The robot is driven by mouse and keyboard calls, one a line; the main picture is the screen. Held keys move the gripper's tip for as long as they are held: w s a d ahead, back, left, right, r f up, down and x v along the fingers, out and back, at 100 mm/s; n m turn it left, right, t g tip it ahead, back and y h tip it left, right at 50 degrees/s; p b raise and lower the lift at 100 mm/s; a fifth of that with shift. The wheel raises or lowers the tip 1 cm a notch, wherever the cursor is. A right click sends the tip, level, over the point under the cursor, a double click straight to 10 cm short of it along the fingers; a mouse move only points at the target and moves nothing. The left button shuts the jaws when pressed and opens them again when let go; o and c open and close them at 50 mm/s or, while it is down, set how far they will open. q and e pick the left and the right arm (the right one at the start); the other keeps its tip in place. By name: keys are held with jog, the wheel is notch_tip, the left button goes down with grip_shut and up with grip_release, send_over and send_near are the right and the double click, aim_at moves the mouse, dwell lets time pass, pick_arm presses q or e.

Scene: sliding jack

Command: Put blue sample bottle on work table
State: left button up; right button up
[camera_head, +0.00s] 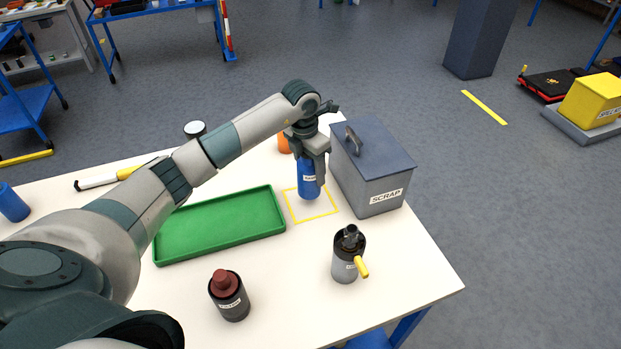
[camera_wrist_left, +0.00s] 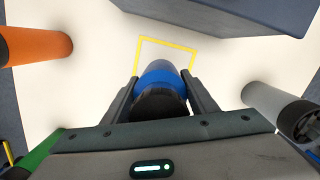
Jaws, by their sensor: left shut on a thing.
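The blue sample bottle (camera_head: 308,180) is upright at the yellow square outline (camera_head: 312,215) on the white work table (camera_head: 290,290). My left gripper (camera_head: 310,155) points down and is shut on the bottle's upper part. In the left wrist view the bottle (camera_wrist_left: 160,78) sits between the two fingers (camera_wrist_left: 160,100), with the yellow outline beyond it. I cannot tell whether the bottle's base touches the table. My right gripper is not in view.
A grey SCRAP box (camera_head: 375,170) stands close to the right of the bottle. A green tray (camera_head: 220,222) lies to the left. An orange cylinder (camera_head: 284,143) is behind. A grey bottle with a yellow lever (camera_head: 347,260) and a dark red-capped bottle (camera_head: 230,297) stand in front.

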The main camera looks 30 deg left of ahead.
aim_at(310, 179)
pick_arm(q)
notch_tip(310, 179, down, 3)
jog(key=shift+r+p, duration=0.2)
jog(key=shift+p, duration=0.6)
jog(key=shift+f, duration=0.55)
jog(key=shift+f, duration=0.1)
jog(key=shift+f, duration=0.1)
jog(key=o, duration=1.2)
jog(key=shift+c, duration=0.2)
